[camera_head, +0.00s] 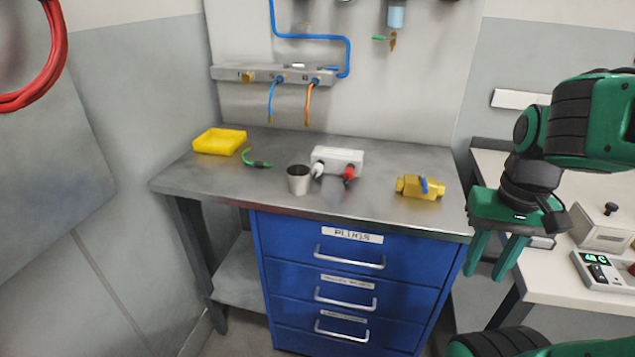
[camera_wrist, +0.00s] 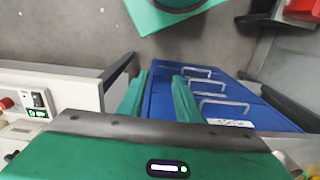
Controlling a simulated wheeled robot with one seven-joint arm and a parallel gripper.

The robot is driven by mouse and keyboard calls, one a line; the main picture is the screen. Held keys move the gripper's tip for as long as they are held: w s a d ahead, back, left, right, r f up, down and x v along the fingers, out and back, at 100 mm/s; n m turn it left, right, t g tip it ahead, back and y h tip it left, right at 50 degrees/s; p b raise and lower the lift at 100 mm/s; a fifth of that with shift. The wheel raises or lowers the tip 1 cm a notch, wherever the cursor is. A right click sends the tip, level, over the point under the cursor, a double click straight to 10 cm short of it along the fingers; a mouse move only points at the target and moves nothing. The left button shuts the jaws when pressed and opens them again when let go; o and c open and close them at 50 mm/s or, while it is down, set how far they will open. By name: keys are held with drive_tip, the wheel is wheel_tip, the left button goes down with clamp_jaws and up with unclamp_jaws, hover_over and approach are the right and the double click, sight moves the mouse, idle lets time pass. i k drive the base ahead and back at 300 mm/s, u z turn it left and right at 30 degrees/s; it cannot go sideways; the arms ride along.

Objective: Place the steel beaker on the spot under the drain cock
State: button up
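The steel beaker (camera_head: 298,180) stands upright on the grey bench top (camera_head: 230,182), near its front edge and left of the middle. A brass drain cock (camera_head: 393,41) with a green lever hangs below a pale blue bowl (camera_head: 396,15) on the back wall, right of the beaker. No marked spot can be made out on the bench below it. My gripper (camera_head: 493,264) is off the bench's right front corner, pointing down, with its green fingers apart and nothing between them. In the wrist view my gripper (camera_wrist: 160,80) is also open; the beaker is not seen there.
A white box with white and red fittings (camera_head: 338,160) stands right of the beaker. A brass valve with a blue handle (camera_head: 421,187) lies further right. A yellow tray (camera_head: 219,141) and green piece (camera_head: 257,160) are at left. Hoses (camera_head: 309,103) hang behind. Blue drawers (camera_head: 345,280) are below.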

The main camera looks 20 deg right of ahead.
sight(380, 146)
drive_tip(key=z, duration=0.2)
drive_tip(key=i, duration=0.35)
drive_tip(key=u, duration=1.45)
